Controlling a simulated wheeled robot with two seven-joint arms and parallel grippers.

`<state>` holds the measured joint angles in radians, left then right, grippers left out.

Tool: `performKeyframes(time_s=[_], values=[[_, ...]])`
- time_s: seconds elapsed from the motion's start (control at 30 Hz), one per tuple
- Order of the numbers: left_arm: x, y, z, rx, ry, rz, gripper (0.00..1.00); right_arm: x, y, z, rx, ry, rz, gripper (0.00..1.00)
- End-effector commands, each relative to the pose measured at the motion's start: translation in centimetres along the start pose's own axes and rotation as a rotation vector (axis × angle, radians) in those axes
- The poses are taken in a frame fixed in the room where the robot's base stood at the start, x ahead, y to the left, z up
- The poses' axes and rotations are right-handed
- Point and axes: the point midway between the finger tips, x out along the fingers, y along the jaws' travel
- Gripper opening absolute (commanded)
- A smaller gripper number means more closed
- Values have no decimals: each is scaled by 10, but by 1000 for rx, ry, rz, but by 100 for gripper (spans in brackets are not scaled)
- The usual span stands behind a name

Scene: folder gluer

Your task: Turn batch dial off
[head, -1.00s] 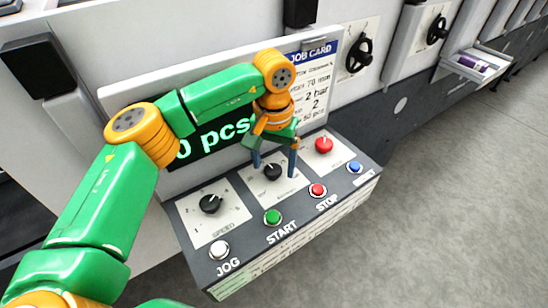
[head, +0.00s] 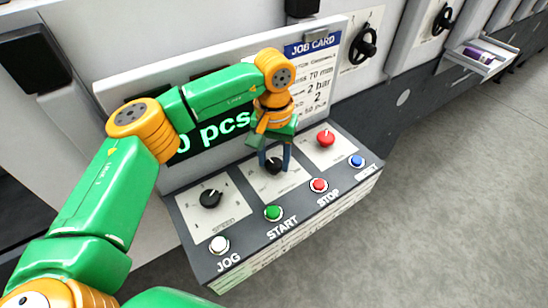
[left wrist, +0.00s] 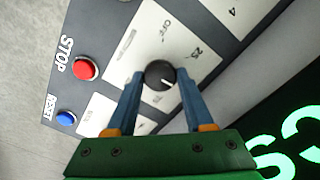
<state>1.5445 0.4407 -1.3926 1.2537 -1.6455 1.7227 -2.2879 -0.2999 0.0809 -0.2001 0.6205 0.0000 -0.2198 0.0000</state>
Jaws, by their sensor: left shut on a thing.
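The batch dial (head: 272,167) is a black round knob on the middle white plate of the control panel. In the left wrist view the dial (left wrist: 159,76) shows a white pointer line, and its plate has an OFF mark (left wrist: 167,28) and other marks around the dial. My left gripper (head: 275,163) points down at the dial with its blue fingers on either side of it. In the left wrist view the gripper (left wrist: 158,80) is shut on the dial. The right gripper is not in view.
Beside it are the speed dial (head: 210,199) and a red knob (head: 326,139). JOG (head: 219,245), START (head: 273,213), STOP (head: 319,185) and RESET (head: 357,161) buttons line the front edge. The display (head: 215,135) and job card (head: 317,80) stand behind.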

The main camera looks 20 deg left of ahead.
Motion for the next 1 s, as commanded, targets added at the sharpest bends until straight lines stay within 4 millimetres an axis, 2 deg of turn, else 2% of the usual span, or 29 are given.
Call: performKeyframes(time_s=[0.27,1.0], values=[[0,0,-1,-201,3,1,0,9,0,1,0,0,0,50],[-1,0,-1,-905,5,4,0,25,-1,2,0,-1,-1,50]])
